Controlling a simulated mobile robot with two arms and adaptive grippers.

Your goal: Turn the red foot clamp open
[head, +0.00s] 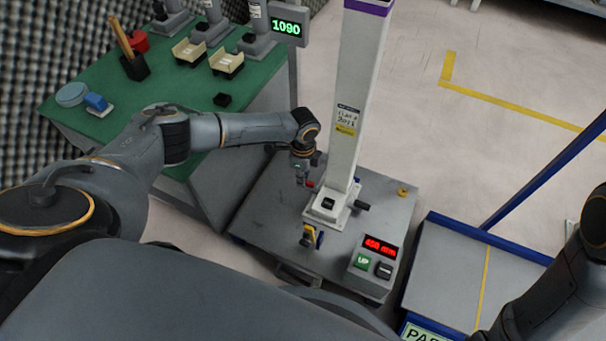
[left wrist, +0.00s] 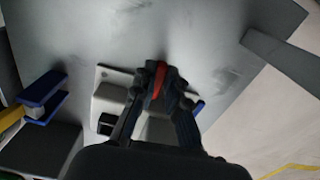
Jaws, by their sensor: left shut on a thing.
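The red foot clamp (head: 309,184) shows as a small red piece at the foot of the tall white column (head: 362,85). In the left wrist view the red clamp lever (left wrist: 160,78) sits between my dark fingers. My left gripper (head: 303,182) points down beside the column, and in the left wrist view its fingertips (left wrist: 159,74) are closed on the lever. Most of the clamp is hidden by the fingers. My right arm shows at the lower right, but its gripper is out of view.
The column's foot plate (head: 321,214) stands on a grey platform (head: 268,205). A control box (head: 373,269) reads 450 mm. A yellow and blue part (head: 311,237) stands in front. A green table (head: 165,130) is at the left, a blue-edged platform (head: 448,268) at the right.

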